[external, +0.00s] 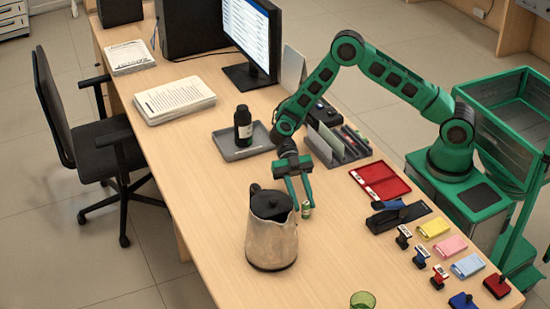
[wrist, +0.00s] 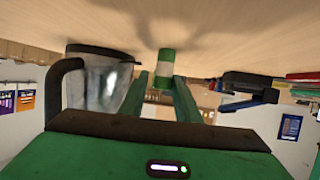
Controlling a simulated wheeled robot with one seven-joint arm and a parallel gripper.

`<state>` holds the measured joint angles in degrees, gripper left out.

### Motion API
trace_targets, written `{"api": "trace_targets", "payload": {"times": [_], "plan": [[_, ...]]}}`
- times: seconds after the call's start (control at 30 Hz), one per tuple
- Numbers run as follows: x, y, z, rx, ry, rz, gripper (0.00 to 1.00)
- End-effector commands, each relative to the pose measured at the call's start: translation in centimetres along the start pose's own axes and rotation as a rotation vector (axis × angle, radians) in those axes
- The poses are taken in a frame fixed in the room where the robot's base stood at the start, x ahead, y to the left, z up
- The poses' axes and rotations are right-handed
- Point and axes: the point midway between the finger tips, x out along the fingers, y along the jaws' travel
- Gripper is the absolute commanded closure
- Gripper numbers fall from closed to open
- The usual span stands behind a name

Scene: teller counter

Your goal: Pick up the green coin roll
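The green coin roll (external: 306,210) stands upright on the counter, green with a pale band. In the wrist view the coin roll (wrist: 165,66) shows just beyond and between the fingertips. My gripper (external: 303,208) points down at it with its fingers on either side. In the wrist view my gripper (wrist: 161,80) is open, with a gap between each finger and the roll. I cannot tell how far the fingertips reach down along the roll.
A metal jug (external: 271,240) with a black lid and handle stands close to the left of my gripper. A red tray (external: 379,181), a black stapler (external: 398,213) and several stamps and pads lie to the right. A grey tray (external: 228,152) holds a dark bottle (external: 243,126).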

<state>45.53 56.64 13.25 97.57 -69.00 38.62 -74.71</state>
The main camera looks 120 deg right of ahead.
Motion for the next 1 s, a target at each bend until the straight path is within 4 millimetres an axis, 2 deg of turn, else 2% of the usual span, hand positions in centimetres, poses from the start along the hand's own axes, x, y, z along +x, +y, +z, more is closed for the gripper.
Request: {"api": "trace_targets", "payload": {"times": [0.27, 0.53, 0.8, 0.87, 0.93, 1.0], "plan": [[2.0, -0.2, 0.1, 0.001, -0.001, -0.002, 0.7], [5.6, -0.4, 0.4, 0.002, 0.0, -0.002, 0.7], [6.2, -0.4, 0.4, 0.002, -0.001, 0.0, 0.7], [6.1, -0.4, 0.4, 0.002, -0.001, 0.0, 0.82], [6.1, -0.4, 0.4, 0.001, -0.001, 0.0, 0.99], [6.1, -0.4, 0.4, 0.001, -0.001, 0.0, 1.0]]}}
